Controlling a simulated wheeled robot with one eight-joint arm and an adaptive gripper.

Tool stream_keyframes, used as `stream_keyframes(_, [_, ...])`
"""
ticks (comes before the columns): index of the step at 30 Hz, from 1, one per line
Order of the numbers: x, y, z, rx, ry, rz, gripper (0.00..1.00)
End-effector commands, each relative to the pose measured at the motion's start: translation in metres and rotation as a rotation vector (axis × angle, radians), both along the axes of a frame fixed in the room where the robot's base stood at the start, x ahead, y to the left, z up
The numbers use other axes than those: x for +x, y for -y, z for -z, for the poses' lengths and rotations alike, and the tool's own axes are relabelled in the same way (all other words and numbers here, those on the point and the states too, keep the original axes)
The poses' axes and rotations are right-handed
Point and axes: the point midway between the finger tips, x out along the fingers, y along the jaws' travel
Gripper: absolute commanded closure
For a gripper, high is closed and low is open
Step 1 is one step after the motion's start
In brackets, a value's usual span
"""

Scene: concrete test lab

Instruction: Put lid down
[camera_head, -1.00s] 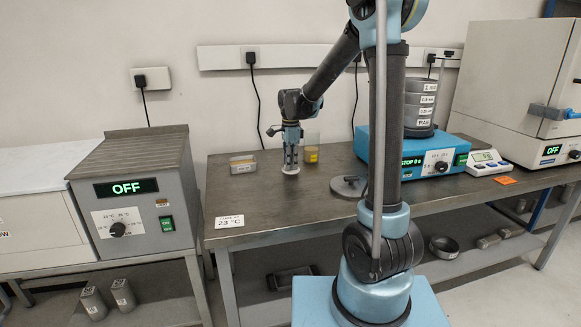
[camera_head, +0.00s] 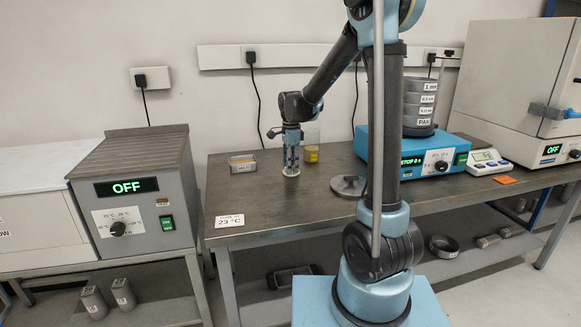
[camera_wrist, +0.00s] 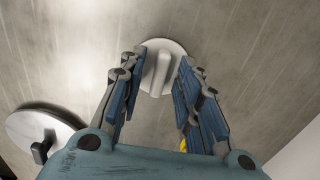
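A small round pale lid (camera_wrist: 152,48) with a raised bar handle lies flat on the steel bench top. In the head view the lid (camera_head: 291,173) shows as a thin pale disc right under my gripper (camera_head: 291,170). In the wrist view my gripper (camera_wrist: 163,62) points down over the lid, with one finger on each side of the handle. A gap shows between the handle and each finger, so the gripper looks open and around the handle without holding it.
A glass beaker with yellow contents (camera_head: 312,154) stands close behind and right of my gripper. A small box (camera_head: 243,163) is to the left. A grey disc with a knob (camera_head: 348,186) lies to the right, before the blue sieve shaker (camera_head: 411,160).

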Motion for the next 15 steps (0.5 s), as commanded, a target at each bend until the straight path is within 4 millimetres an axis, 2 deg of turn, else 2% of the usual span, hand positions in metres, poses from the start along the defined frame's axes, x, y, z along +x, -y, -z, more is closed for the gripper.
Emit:
stream_keyframes(5, [0.0, 0.0, -0.017, 0.0, 0.0, 0.001, 0.69])
stream_keyframes(15, [0.0, 0.001, -0.075, 0.0, 0.0, 0.001, 0.69])
